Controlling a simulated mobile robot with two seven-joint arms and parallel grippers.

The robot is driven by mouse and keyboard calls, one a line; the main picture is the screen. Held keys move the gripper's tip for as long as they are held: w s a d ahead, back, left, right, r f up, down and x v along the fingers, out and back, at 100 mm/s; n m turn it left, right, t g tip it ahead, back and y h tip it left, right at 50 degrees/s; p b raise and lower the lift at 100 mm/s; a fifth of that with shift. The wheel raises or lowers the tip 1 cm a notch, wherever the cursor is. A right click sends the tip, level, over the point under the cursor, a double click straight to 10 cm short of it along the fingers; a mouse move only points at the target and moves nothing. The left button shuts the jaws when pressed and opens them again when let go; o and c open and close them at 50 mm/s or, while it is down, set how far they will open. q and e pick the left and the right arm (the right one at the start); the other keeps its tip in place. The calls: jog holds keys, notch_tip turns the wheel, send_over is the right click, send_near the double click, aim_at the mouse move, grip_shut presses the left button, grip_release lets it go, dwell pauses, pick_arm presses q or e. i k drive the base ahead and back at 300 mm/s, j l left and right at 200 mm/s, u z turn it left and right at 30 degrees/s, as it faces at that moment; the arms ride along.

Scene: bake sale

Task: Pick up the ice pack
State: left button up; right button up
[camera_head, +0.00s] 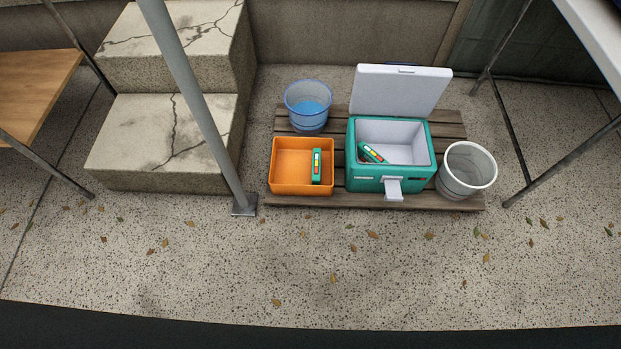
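Two green box-shaped packs with coloured labels are in view, and I cannot tell from their labels which is the ice pack. One green pack (316,166) stands or leans upright against the right inner side of the orange bin (290,188). The other green pack (372,153) lies tilted inside the open teal cooler (376,171), at the left of its white interior. The cooler's white lid (401,90) is raised at the back. Neither of my grippers is in view.
A blue bucket (307,105) stands behind the bin and a white bucket (465,170) right of the cooler, all on a wooden pallet (341,200). A metal post (199,95) and cracked steps (160,143) are left. Tables flank both sides. The leaf-strewn floor in front is open.

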aim_at(316, 157)
jog(key=i+l, duration=0.2)
jog(key=l, duration=0.2)
jog(key=i+l+z, duration=0.15)
jog(key=l, duration=0.25)
jog(key=i+l, duration=0.5)
jog(key=i, duration=0.45)
jog(key=z, duration=0.05)
